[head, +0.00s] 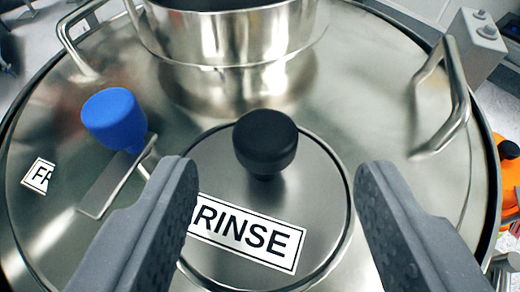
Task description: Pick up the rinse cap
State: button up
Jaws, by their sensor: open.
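The rinse cap (215,165) is a round steel lid set in the top of a large steel vessel. It carries a black knob (265,142) at its middle and a white label (247,235) reading RINSE. My gripper (272,180) is open, with one grey finger on each side of the cap in the picture. The black knob stands between and a little beyond the fingertips.
A steel cylinder (232,40) rises behind the cap. Steel handles stand at the right (448,95) and far left (78,40). An orange object (509,180) is at the right edge.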

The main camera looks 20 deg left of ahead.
aim_at(266, 142)
jog(key=shift+x, duration=0.85)
jog(key=shift+a+p+x, duration=0.2)
jog(key=shift+p+x, duration=0.2)
jog(key=shift+x, duration=1.5)
jog(key=shift+r, duration=0.15)
grip_shut()
